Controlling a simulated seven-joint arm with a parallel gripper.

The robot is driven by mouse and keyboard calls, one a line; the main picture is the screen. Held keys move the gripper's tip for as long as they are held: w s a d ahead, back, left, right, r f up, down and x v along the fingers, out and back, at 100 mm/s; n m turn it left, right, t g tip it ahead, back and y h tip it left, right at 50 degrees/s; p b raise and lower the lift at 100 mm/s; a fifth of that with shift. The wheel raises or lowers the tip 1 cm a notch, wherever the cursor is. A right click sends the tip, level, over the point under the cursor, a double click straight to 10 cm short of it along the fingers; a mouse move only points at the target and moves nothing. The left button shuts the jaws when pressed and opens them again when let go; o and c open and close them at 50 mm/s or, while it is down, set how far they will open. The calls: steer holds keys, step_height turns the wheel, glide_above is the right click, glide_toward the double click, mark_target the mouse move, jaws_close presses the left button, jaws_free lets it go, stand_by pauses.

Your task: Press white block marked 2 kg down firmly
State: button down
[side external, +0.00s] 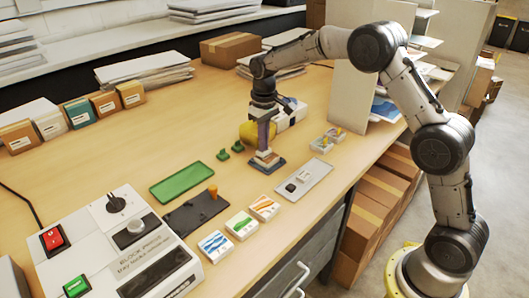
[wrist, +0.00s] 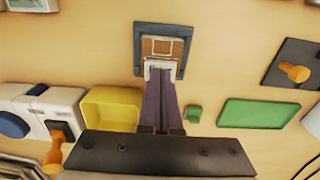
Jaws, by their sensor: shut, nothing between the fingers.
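My gripper (side external: 265,148) points straight down over a small square stack near the middle of the table, its fingers closed together with nothing between them. In the wrist view the fingertips (wrist: 160,72) meet a small pale piece on the stack. The stack has a blue-grey square base (wrist: 140,42) and a brown upper part (wrist: 162,46); the base also shows in the side view (side external: 267,166). The fingertips look in contact with the top, though the exact gap is hard to tell. No 2 kg mark is readable, and the fingers hide part of the top.
A grey tray (side external: 318,170) with small blocks lies just right of the stack. A green tray (side external: 182,182), a dark plate with an orange knob (side external: 195,214) and picture cards (side external: 240,224) lie left and in front. A yellow bin (wrist: 110,105) and white machine (wrist: 50,108) stand close by.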

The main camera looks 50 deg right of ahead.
steer(key=shift+s+r, duration=0.1)
steer(key=shift+r, duration=3)
steer(key=shift+r, duration=0.25)
steer(key=s+a+r+t, duration=0.3)
steer(key=s+r+t, duration=0.1)
steer(key=s+r, duration=1.2)
steer(key=s+f+t, duration=0.1)
steer(key=s+f, duration=0.2)
steer(key=s, duration=1)
steer(key=s+a+f, duration=0.1)
steer(key=s+f, duration=0.4)
steer(key=f, duration=0.2)
steer(key=shift+s+f, duration=0.15)
steer(key=shift+f, duration=0.2)
